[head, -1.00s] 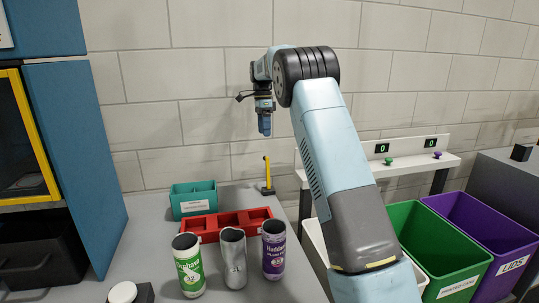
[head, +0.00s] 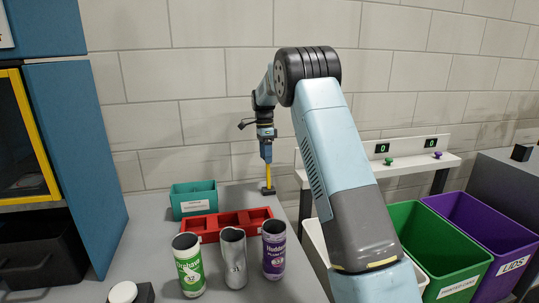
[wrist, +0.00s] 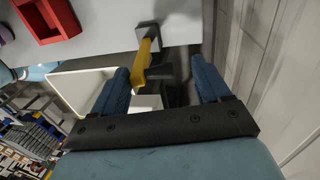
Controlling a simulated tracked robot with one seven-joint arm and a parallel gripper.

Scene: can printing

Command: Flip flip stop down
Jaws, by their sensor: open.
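The flip stop is a yellow lever (head: 268,174) on a small dark base (head: 268,191) at the far right corner of the grey table. The lever stands upright, and its top is hidden by my gripper (head: 266,155), which is directly above it and points down. In the wrist view the yellow lever (wrist: 143,63) reaches up toward the space between the two blue fingers of my gripper (wrist: 162,84), nearer the left finger. The fingers are apart with nothing gripped. I cannot tell whether a finger touches the lever.
A teal box (head: 193,208) and a red tray (head: 207,237) stand left of the flip stop. A green-labelled can (head: 190,270), a bare can (head: 233,262) and a purple-labelled can (head: 273,256) stand in front. Green (head: 428,268) and purple (head: 505,250) bins stand right. A wall is behind.

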